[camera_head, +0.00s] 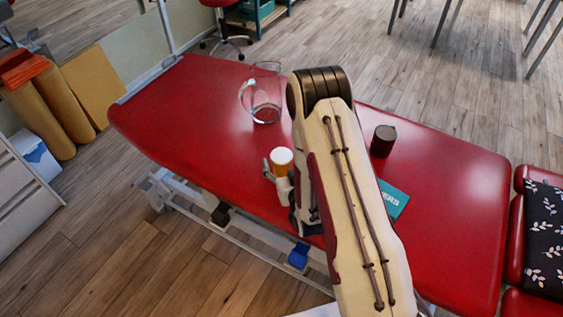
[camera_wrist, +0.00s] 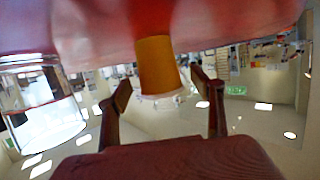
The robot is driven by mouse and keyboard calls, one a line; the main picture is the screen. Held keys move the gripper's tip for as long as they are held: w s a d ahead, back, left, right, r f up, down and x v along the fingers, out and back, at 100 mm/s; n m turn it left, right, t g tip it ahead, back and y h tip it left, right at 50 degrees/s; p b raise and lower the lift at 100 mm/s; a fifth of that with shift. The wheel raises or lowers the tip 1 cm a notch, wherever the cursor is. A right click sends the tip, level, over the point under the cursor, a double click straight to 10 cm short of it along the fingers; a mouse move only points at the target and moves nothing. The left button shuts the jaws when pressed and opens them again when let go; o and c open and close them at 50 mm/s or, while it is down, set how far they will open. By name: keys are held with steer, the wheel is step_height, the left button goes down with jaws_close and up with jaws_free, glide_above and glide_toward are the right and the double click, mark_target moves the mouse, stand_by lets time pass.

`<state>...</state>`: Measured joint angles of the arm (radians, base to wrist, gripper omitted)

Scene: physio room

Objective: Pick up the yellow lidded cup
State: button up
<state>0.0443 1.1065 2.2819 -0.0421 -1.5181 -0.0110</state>
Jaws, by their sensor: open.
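The yellow lidded cup (camera_head: 281,168) stands upright on the red treatment table, its pale lid on top. My gripper (camera_head: 279,178) is at the cup, low over the table; my arm hides part of it. In the wrist view, which looks upside down, the cup (camera_wrist: 156,62) shows between my two open fingers (camera_wrist: 160,84). One finger is on each side, with a visible gap between each finger and the cup. How deep the cup sits between the fingers is hard to tell.
A clear glass jug (camera_head: 265,95) stands behind the cup and also shows in the wrist view (camera_wrist: 40,105). A dark cylinder (camera_head: 383,141) and a teal booklet (camera_head: 393,200) lie right of my arm. The red table (camera_head: 185,110) is bare at left.

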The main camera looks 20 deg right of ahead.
steer(key=shift+x, duration=0.9)
steer(key=c, duration=1.3)
